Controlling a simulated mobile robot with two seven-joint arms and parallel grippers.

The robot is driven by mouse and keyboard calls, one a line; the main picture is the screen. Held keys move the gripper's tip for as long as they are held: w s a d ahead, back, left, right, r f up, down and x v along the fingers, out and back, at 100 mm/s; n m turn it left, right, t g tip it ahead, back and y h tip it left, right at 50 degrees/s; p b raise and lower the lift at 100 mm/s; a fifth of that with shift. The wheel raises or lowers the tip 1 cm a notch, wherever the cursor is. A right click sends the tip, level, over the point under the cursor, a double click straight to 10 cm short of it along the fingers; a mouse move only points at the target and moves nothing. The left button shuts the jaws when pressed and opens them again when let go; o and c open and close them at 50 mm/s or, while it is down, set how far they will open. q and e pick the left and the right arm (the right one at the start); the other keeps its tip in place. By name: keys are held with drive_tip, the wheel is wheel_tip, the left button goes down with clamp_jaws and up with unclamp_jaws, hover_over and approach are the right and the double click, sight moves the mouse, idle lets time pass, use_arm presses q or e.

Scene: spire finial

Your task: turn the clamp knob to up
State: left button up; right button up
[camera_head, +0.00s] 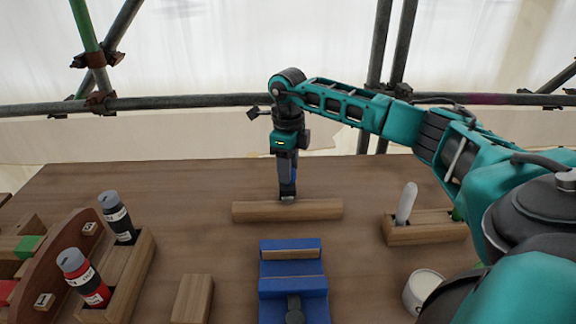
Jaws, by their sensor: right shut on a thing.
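My right gripper (288,196) points straight down at the long wooden bar (325,210), near its middle. It is shut on a small part at the bar; the jaws mostly hide that part, so I cannot tell its shape or which way it is turned. A blue clamp-like fixture (291,286) stands nearer to me, with a wooden strip (291,254) across it and a dark knob-like part (295,308) at its front. The gripper is apart from this fixture. My left gripper is not in view.
At left, a wooden holder (140,275) has a black bottle (117,218) and a red bottle (83,278). A wooden block (192,299) lies nearby. At right are a tray (430,233) with a white-handled tool (406,203) and a white cup (422,290). Scaffold pipes (190,102) cross behind.

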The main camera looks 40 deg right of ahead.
drive_tip(key=n, duration=0.4)
drive_tip(key=shift+r+n, duration=0.1)
drive_tip(key=shift+n, duration=0.2)
drive_tip(key=n, duration=0.3)
drive_tip(key=shift+w+n, duration=0.1)
drive_tip(key=shift+n, duration=0.3)
drive_tip(key=n, duration=1)
drive_tip(key=shift+n, duration=0.4)
drive_tip(key=n, duration=0.4)
drive_tip(key=shift+w+n, duration=0.1)
drive_tip(key=shift+n, duration=0.2)
drive_tip(key=n, duration=0.3)
drive_tip(key=shift+n+b, duration=0.3)
drive_tip(key=shift+n, duration=1.9)
drive_tip(key=o, duration=1.1)
drive_tip(key=shift+c, duration=0.2)
